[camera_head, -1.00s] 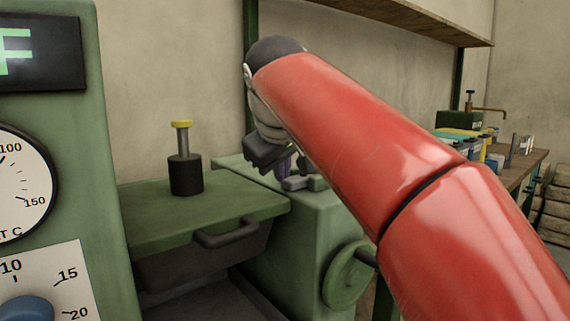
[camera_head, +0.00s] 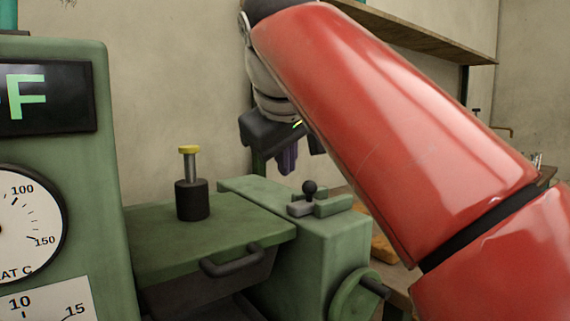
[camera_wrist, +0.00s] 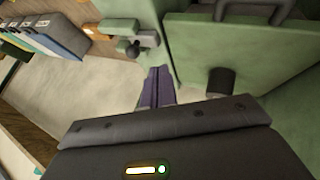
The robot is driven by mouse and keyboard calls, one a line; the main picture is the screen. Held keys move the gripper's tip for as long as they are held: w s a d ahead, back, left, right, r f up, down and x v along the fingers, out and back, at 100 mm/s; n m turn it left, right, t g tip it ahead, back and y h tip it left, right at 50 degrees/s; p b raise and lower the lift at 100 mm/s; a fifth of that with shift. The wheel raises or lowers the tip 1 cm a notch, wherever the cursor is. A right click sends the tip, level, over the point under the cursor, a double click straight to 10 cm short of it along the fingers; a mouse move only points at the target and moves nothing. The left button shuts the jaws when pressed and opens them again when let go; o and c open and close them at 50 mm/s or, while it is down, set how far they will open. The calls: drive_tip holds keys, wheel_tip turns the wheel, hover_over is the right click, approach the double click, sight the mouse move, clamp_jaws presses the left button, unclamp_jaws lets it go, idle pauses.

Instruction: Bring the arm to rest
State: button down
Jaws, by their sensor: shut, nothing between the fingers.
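My red arm crosses the right half of the head view. My gripper (camera_head: 288,160) hangs at the end of it, its purple fingers pointing down above the rear of the green machine. The fingers are shut and nothing shows between them. In the wrist view the purple fingers (camera_wrist: 158,88) lie together, with pale floor or wall behind them. A gap shows between them and the machine's black-knobbed lever (camera_head: 310,190), which stands below and to the right. My arm hides part of the bench behind it.
The green machine (camera_head: 190,243) has a lid with a black post and yellow cap (camera_head: 190,180), a black handle (camera_head: 232,262) and a handwheel (camera_head: 350,298). A gauge panel (camera_head: 75,180) stands left. A wooden shelf (camera_head: 420,32) is above right. Binders (camera_wrist: 50,38) stand on a bench.

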drive_tip(key=s+d+f+m, duration=0.2)
drive_tip(key=s+d+f, duration=0.2)
drive_tip(key=f, duration=0.8)
drive_tip(key=s+d+f+m+g, duration=0.1)
drive_tip(key=s+d+f+m, duration=0.2)
drive_tip(key=s+f, duration=0.4)
drive_tip(key=s+d+f+m+g, duration=0.1)
drive_tip(key=s+d+f, duration=0.4)
drive_tip(key=f, duration=1.2)
drive_tip(key=shift+s+d+m+y, duration=0.25)
drive_tip(key=shift+s+m+y, duration=0.15)
drive_tip(key=shift+m, duration=0.4)
drive_tip(key=shift+r, duration=0.1)
